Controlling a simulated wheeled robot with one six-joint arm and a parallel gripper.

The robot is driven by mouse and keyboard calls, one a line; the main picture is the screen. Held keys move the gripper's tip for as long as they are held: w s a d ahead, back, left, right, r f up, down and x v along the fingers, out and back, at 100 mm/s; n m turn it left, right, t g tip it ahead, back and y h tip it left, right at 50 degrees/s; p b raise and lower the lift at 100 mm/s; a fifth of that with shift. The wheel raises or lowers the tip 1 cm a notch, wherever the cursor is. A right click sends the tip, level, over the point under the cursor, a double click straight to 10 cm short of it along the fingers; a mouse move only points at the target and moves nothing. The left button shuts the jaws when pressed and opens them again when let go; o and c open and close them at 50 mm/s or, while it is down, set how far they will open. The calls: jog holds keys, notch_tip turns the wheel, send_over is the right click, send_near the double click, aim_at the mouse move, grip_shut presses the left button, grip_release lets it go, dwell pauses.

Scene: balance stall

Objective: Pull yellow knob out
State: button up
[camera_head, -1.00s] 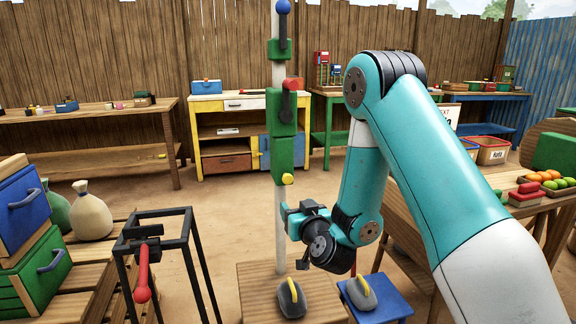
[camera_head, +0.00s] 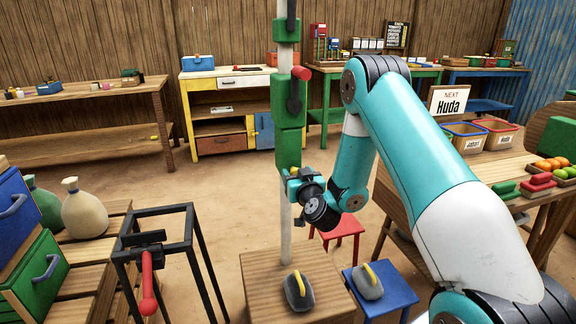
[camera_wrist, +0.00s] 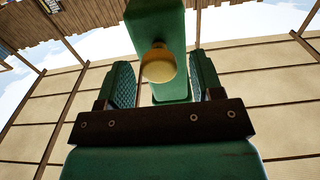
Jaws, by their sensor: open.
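The yellow knob (camera_wrist: 158,66) is round and sits low on the front of the green box (camera_head: 287,115), which is fixed on a pale upright pole (camera_head: 285,230). In the head view the knob (camera_head: 294,170) is small and partly covered by my gripper (camera_head: 290,180). In the wrist view my gripper (camera_wrist: 163,85) is open, with one textured teal finger on each side of the knob. Gaps show between the fingers and the knob, so neither appears to touch it. How deep the knob lies between them is hard to tell.
A red-ended dark lever (camera_head: 301,73) sits on the green box above. The pole stands on a wooden block (camera_head: 262,290) holding a grey weight (camera_head: 299,291). A blue stool (camera_head: 400,292) bears another weight. A black frame (camera_head: 205,270) with a red-handled lever stands at left.

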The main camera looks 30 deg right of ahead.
jog(key=shift+w+d, duration=0.2)
jog(key=shift+w, duration=0.45)
grip_shut()
jog(key=shift+s+a+f+b, duration=0.1)
jog(key=shift+s+f+b, duration=0.05)
jog(key=shift+s+b, duration=0.2)
jog(key=shift+b+v, duration=0.5)
jog(key=shift+v, duration=0.85)
grip_release()
